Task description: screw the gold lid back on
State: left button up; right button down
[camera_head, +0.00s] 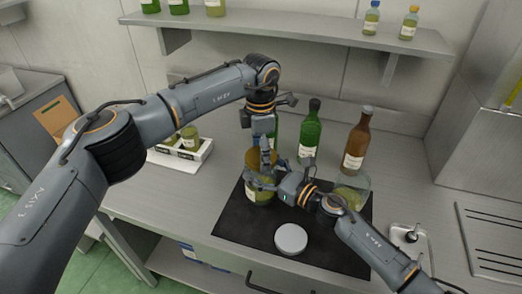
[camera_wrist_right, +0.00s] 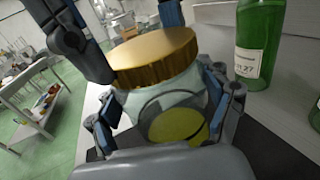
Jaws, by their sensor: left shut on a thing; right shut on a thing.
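A glass jar (camera_head: 260,196) with yellow-green contents stands on the black mat (camera_head: 229,225); the right wrist view shows its clear body (camera_wrist_right: 172,108) close up. The gold lid (camera_wrist_right: 155,57) sits at the jar's mouth; its seating on the thread cannot be made out. My left gripper (camera_head: 262,155) comes down from above, its fingers on either side of the lid, shut on it. My right gripper (camera_head: 264,178) reaches in from the right and is shut around the jar's body, below the lid. The grippers partly hide lid and jar in the head view.
A pale round lid (camera_head: 291,239) lies on the mat. Another jar (camera_head: 352,191) stands at the mat's right, partly behind my right arm. A green bottle (camera_head: 310,132) and a brown bottle (camera_head: 357,142) stand behind. A white tray of small jars (camera_head: 183,157) is at left.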

pick_arm(q)
jog(key=m, duration=0.3)
jog(key=shift+s+f+m, duration=0.1)
jog(key=shift+f+m, duration=0.1)
jog(key=shift+m, duration=0.2)
jog(key=o, duration=1.3)
jog(key=shift+c, duration=0.2)
jog(key=shift+r, duration=0.1)
notch_tip(320, 180, up, 12)
pick_arm(e)
grip_release()
jog(key=shift+w, duration=0.1)
jog(key=v, duration=1.2)
